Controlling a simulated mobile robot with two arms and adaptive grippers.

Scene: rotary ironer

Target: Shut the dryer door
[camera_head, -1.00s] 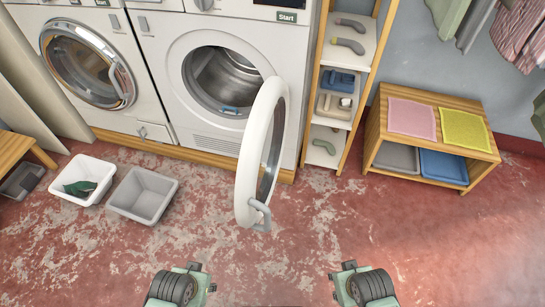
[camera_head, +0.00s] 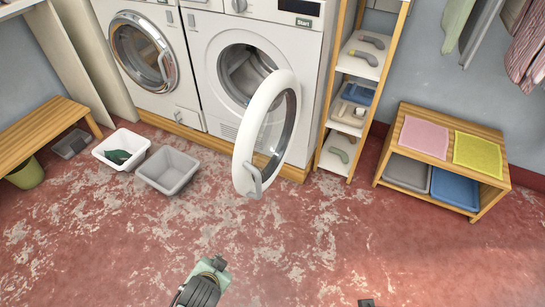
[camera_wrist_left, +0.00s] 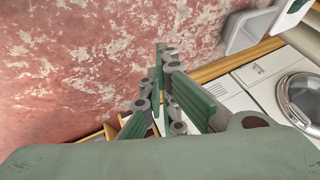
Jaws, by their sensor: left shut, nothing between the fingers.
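The dryer (camera_head: 312,70) is the right-hand white machine at the back in the head view, with its drum opening (camera_head: 243,72) exposed. Its round white-rimmed door (camera_head: 247,128) stands wide open, swung out toward me, with a grey handle (camera_head: 254,182) at its lower near edge. My left gripper (camera_head: 217,264) is low in the head view, in front of the door and apart from it. The left wrist view shows its fingers (camera_wrist_left: 161,62) together and empty. Only a small dark tip of my right arm (camera_head: 366,302) shows at the bottom edge.
A washer (camera_head: 172,103) with a shut round door stands left of the dryer. A white basket (camera_head: 108,152) and a grey basket (camera_head: 160,184) sit on the floor at left. A shelf (camera_head: 348,135) and a low wooden rack (camera_head: 482,205) stand at right. The floor before the door is clear.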

